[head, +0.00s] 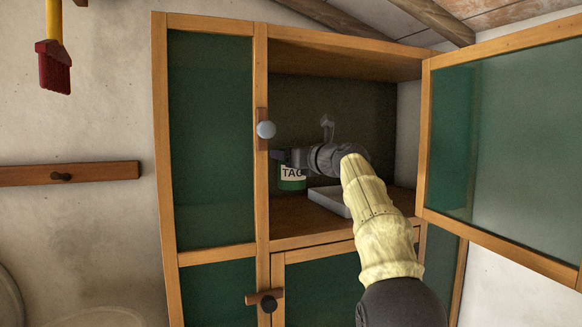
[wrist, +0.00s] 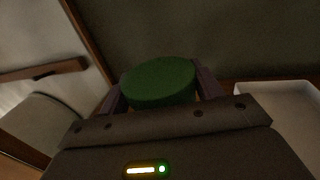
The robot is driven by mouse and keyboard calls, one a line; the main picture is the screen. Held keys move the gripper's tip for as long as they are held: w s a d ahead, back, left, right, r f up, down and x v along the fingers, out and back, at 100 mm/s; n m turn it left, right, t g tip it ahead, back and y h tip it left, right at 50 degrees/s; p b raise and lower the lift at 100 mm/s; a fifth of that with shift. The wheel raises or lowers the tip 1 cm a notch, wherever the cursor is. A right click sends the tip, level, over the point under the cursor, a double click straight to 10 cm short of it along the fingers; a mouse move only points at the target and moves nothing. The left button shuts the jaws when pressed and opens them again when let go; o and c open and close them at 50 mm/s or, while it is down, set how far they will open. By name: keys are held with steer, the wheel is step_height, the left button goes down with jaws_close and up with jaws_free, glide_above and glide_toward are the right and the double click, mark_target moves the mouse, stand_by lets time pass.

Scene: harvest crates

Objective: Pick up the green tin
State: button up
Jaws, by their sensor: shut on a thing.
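The green tin (head: 291,184) with a pale label reading "TAG" stands inside the open right side of the wooden cabinet in the head view. My gripper (head: 290,159) reaches in from the right and is at the tin's upper part. In the wrist view the tin's round green top (wrist: 160,80) sits between the two fingers of my gripper (wrist: 162,92), which are shut on it. I cannot tell whether the tin's base touches the shelf (head: 292,219).
A pale shallow tray (head: 328,201) lies on the shelf just right of the tin; it also shows in the wrist view (wrist: 285,88). The cabinet's right door (head: 427,150) stands open. The left glass door (head: 210,140) is shut, and its frame is close to the tin.

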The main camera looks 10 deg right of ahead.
steer(key=shift+r, duration=0.8)
steer(key=shift+a, duration=0.1)
